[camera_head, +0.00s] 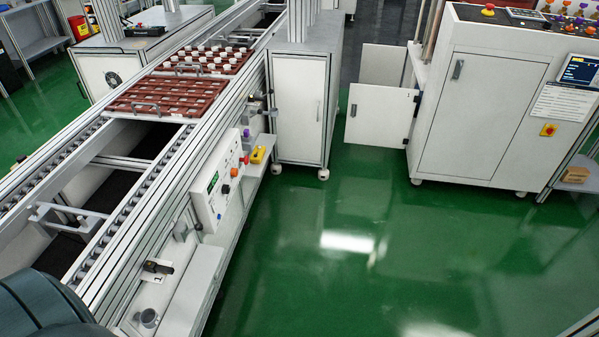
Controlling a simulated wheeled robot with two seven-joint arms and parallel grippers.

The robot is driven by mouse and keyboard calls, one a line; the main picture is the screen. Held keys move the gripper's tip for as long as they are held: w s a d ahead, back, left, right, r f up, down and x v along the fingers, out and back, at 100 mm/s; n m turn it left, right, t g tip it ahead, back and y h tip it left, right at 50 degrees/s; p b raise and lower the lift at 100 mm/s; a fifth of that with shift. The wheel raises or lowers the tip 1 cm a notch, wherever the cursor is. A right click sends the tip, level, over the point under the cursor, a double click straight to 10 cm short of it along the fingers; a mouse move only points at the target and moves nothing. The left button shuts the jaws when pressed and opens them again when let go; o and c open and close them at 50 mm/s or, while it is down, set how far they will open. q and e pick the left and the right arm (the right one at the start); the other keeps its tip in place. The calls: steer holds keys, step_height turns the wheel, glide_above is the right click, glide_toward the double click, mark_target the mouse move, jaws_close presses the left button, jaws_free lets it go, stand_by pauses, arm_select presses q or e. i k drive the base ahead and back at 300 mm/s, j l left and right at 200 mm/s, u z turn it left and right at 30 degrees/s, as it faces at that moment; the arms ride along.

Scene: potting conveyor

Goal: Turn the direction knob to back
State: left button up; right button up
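A white control panel (206,205) is fixed to the right side of the conveyor, left of the picture's middle. It carries a small green display (213,182), a black knob (226,189), an orange-red knob (234,172) and another red one (244,160). The labels are too small to read, so I cannot tell which is the direction knob or where it points. Neither of my grippers is in view. A dark rounded part, likely of my own arm, fills the lower left corner.
The roller conveyor (125,225) runs from lower left to top, bearing brown trays (160,108). A yellow object (258,154) lies on a ledge beyond the panel. A white cabinet (298,105) stands behind it. The green floor (380,260) to the right is clear.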

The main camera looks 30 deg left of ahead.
mark_target(226, 188)
steer(key=i+l, duration=0.1)
steer(key=i, duration=0.55)
steer(key=i+l, duration=0.15)
steer(key=i, duration=0.55)
steer(key=i+l+u, duration=0.1)
steer(key=i+u, duration=0.3)
steer(key=i+l+u, duration=0.2)
steer(key=u, duration=0.25)
steer(key=i+l+u, duration=0.5)
steer(key=l+u, duration=0.15)
steer(key=u, duration=0.2)
steer(key=i+l+u, duration=0.15)
steer(key=l+u, duration=0.25)
steer(key=i+l+u, duration=0.1)
steer(key=l+u, duration=0.3)
steer(key=l, duration=0.1)
